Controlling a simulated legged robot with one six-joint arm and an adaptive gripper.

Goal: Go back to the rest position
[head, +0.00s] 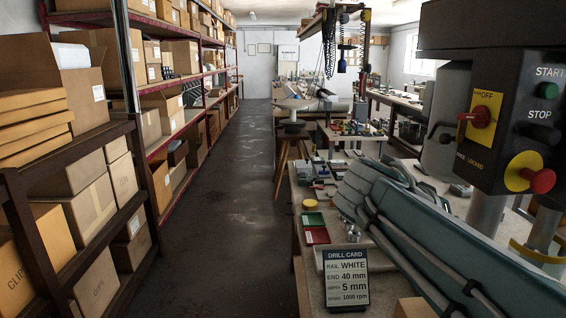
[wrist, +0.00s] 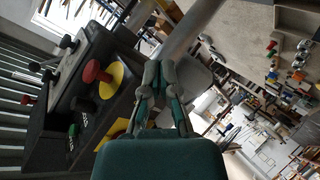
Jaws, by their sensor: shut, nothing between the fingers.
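My gripper (wrist: 160,72) shows in the wrist view, with its grey and teal fingers closed together at the tips. Nothing is held between them. The wrist picture is turned on its side. In the head view my grey-teal arm lies across the lower right, over the workbench (head: 298,255). I cannot clearly make out the gripper in the head view.
In the head view, the control box (head: 511,130) with red knobs hangs close at the right. A drill card (head: 346,278), a green bin (head: 313,219) and a red bin (head: 316,236) are on the bench. Shelves (head: 130,125) line the left. The aisle floor (head: 220,220) is clear.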

